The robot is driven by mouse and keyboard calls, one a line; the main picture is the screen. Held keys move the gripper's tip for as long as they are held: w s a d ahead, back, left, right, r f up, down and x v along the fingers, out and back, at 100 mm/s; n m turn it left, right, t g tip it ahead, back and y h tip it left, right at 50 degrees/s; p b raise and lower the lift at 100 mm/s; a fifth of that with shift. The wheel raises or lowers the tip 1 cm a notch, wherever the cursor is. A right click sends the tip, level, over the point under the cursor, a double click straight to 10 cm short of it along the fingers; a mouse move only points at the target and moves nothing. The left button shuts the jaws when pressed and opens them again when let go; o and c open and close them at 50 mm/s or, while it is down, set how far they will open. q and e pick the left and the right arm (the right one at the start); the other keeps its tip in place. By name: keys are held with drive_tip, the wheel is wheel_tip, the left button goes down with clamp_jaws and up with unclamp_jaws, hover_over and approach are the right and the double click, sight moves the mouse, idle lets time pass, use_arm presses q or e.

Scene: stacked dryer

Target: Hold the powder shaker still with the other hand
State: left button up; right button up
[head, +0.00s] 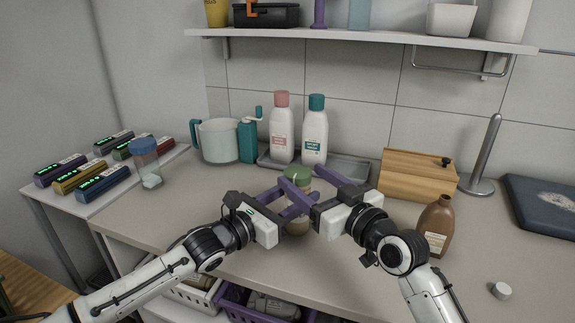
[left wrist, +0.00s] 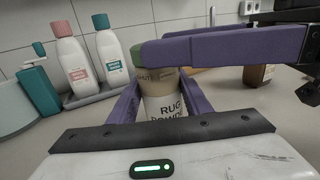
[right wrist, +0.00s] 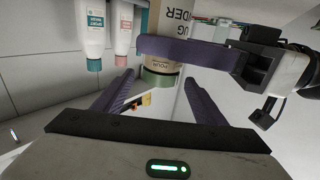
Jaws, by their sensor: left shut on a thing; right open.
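The powder shaker (head: 298,228) stands upright on the counter, a tan cylinder with a green lid. In the left wrist view the shaker (left wrist: 166,105) shows a "RUG" label between my left fingers. My left gripper (head: 288,192) is shut on it around its upper body. My right gripper (head: 304,190) is open, with its purple fingers close to the shaker's top from the right. In the right wrist view the shaker (right wrist: 172,25) appears upside down, its green lid toward the open fingers. The crossing fingers hide part of the shaker.
Two white bottles (head: 282,135) stand on a tray behind the shaker. A wooden box (head: 417,175) and a brown bottle (head: 436,225) are at the right. A white mug (head: 218,141) and a blue-lidded jar (head: 147,165) are at the left. A shelf (head: 360,37) hangs above.

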sight(293, 166)
drive_tip(key=x, duration=0.7)
drive_tip(key=shift+w+a, duration=0.2)
drive_tip(key=c, duration=1.1)
drive_tip(key=shift+m+h, duration=0.3)
drive_tip(key=shift+h, duration=0.1)
drive_tip(key=shift+w+d+m+t+h, duration=0.1)
drive_tip(key=shift+d+m+t+h, duration=0.1)
drive_tip(key=shift+m+t+h, duration=0.5)
drive_tip(key=shift+w+d+m+t+h, duration=0.1)
drive_tip(key=shift+d+m+t+h, duration=0.2)
drive_tip(key=shift+h, duration=0.6)
